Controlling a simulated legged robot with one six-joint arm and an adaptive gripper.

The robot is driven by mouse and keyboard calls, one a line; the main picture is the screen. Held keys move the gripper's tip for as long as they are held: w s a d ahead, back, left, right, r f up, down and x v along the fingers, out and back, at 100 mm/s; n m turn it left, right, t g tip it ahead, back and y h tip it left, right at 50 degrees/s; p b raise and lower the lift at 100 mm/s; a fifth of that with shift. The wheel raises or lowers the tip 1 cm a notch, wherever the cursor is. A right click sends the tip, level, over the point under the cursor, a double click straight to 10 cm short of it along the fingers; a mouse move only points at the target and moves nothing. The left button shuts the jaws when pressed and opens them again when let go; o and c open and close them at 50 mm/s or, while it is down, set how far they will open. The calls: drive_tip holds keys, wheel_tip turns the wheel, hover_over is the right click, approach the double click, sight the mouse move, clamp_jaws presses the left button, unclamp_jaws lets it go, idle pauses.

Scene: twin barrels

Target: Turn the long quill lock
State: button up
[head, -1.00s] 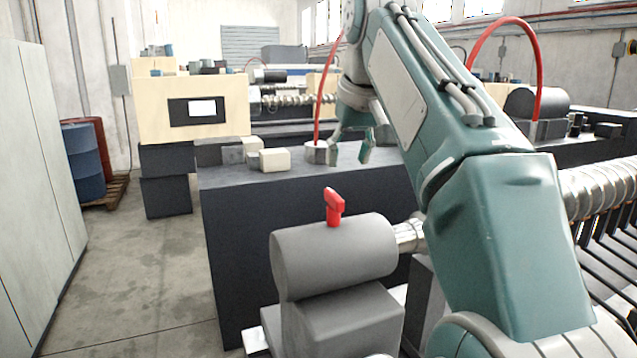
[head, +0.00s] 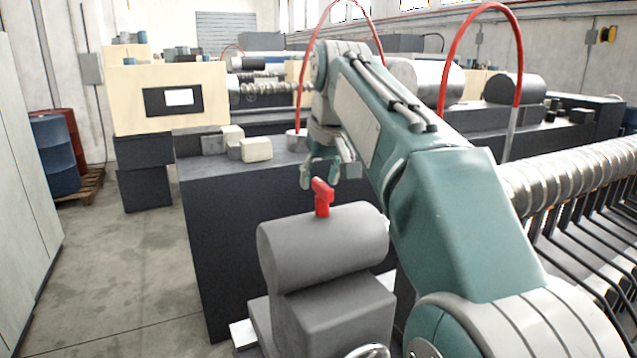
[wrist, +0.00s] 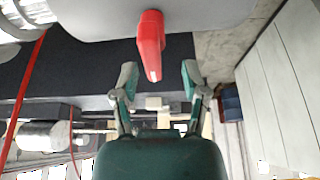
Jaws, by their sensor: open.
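The quill lock is a red lever (head: 322,197) standing on top of a grey horizontal cylinder (head: 325,245) in the head view. My gripper (head: 322,180) is open and empty, pointing down just above and behind the lever. In the wrist view the red lever (wrist: 151,46) hangs from the grey cylinder (wrist: 95,18) at the top of the picture. The two fingertips of my gripper (wrist: 159,76) stand to either side of the lever's free end, with a gap on both sides. I cannot tell the exact depth between fingers and lever.
A dark machine bench (head: 245,235) with small cream blocks (head: 256,149) stands behind the cylinder. A large ribbed metal screw (head: 580,172) lies at right. Red hoses (head: 445,60) arch behind my arm. Grey floor (head: 110,270) is open at left, beside a pale cabinet (head: 25,180).

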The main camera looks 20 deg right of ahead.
drive_tip(key=shift+w+d+f, duration=0.3)
drive_tip(key=shift+d+f, duration=0.25)
drive_tip(key=shift+f, duration=0.15)
drive_tip(key=shift+a, duration=0.25)
clamp_jaws()
